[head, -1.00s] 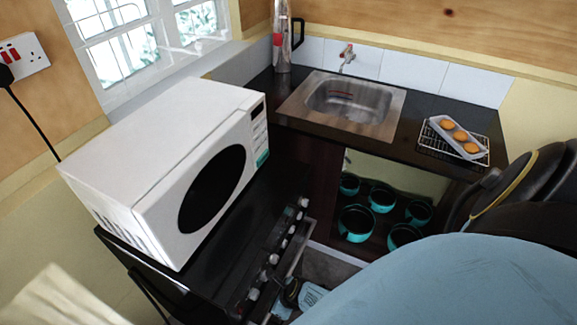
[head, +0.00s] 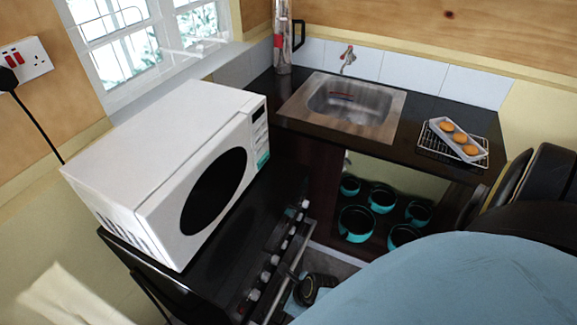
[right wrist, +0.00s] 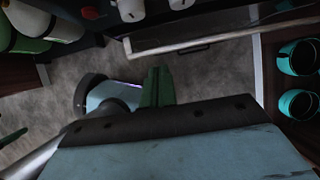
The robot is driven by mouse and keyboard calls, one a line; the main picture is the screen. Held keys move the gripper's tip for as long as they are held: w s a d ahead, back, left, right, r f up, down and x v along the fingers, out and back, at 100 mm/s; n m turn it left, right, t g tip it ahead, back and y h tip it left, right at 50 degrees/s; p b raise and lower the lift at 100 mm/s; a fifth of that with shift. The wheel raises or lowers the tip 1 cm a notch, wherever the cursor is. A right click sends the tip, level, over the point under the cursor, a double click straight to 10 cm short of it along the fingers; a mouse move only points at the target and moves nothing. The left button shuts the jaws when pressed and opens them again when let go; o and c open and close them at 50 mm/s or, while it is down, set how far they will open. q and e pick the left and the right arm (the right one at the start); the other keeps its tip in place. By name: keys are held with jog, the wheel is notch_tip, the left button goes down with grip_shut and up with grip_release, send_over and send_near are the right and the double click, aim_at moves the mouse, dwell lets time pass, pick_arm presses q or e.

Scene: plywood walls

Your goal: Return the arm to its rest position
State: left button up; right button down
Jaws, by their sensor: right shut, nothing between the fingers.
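My right gripper (right wrist: 157,86) shows its green fingers together, with nothing between them, in the right wrist view. It points over the grey floor in front of the stove, clear of the kitchen things. In the head view, my dark right arm links (head: 540,190) are at the right edge, partly behind my own light blue body. I cannot make out the right fingertips in the head view. My left gripper is not in view.
A white microwave (head: 165,150) stands on the black stove (head: 215,285). A sink (head: 350,105) and a rack with a tray of round buns (head: 459,138) are on the dark counter. Teal pots (head: 357,222) fill the shelf below. The stove's rail (right wrist: 190,43) lies close ahead.

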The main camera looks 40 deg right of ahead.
jog(key=shift+s+d+r, duration=0.1)
jog(key=shift+s+r, duration=0.05)
jog(key=shift+r, duration=0.1)
jog(key=shift+f, duration=0.1)
jog(key=s+a+f+n+g+b, duration=0.1)
jog(key=s+f+n+b, duration=0.4)
jog(key=f+n, duration=0.35)
jog(key=s+a+f+n+g+b, duration=0.1)
jog(key=s+f+n+b, duration=0.35)
jog(key=f+n, duration=0.35)
jog(key=s+d+f+n+g+h+b, duration=0.2)
jog(key=s+f+n+b, duration=0.6)
jog(key=s+f+n, duration=0.6)
jog(key=s+n, duration=0.2)
jog(key=n, duration=0.1)
jog(key=shift+s+d+f+n, duration=0.15)
jog(key=shift+s+d+n, duration=0.1)
jog(key=shift+n, duration=0.1)
